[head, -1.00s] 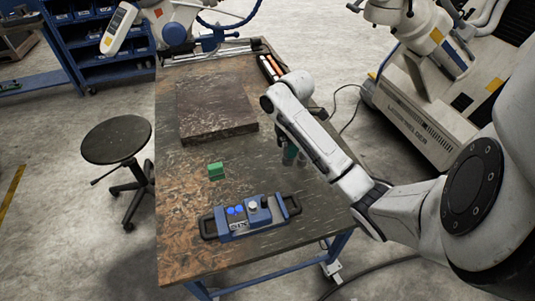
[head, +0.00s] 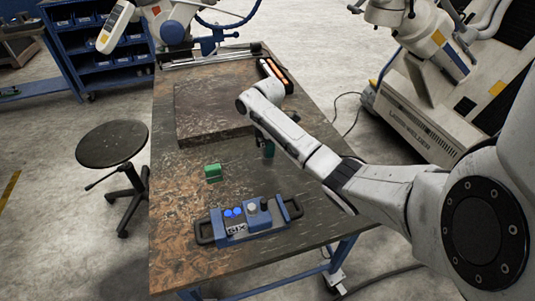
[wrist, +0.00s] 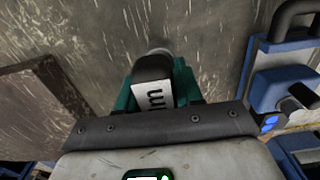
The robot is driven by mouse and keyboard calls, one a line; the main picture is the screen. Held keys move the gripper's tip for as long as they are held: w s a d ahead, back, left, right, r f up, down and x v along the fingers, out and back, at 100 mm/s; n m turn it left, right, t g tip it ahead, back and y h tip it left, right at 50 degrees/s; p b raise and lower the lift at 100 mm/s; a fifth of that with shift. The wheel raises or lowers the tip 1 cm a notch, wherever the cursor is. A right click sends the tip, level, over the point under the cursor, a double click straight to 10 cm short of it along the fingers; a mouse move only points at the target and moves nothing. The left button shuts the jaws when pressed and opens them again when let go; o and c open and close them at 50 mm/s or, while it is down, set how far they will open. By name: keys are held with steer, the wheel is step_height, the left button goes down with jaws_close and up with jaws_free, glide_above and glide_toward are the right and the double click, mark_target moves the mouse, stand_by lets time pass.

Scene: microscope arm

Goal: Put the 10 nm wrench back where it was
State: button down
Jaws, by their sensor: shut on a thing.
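In the wrist view, my gripper (wrist: 157,88) has teal parts on both sides of a dark tool with a white label, the 10 nm wrench (wrist: 153,95). Only an "m" can be read on the label. The gripper is shut on it. Orange-and-white tools (head: 271,69) lie in a dark holder at the table's back right edge.
The worn table (head: 180,245) carries a raised dark slab (head: 205,115), a small green block (head: 213,172) and a blue control box with handles (head: 247,221). A stool (head: 112,145) stands to the left. A white machine (head: 430,115) stands beyond the right edge. The table's centre is clear.

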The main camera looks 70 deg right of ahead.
steer(key=shift+w+d+f+p, duration=0.15)
steer(key=shift+f+p, duration=0.25)
steer(key=shift+f, duration=1.3)
steer(key=c, duration=0.7)
jaws_free()
steer(key=shift+f, duration=0.1)
steer(key=shift+c, duration=0.2)
step_height(320, 180, up, 12)
steer(key=shift+r+b, duration=0.1)
steer(key=shift+b, duration=0.45)
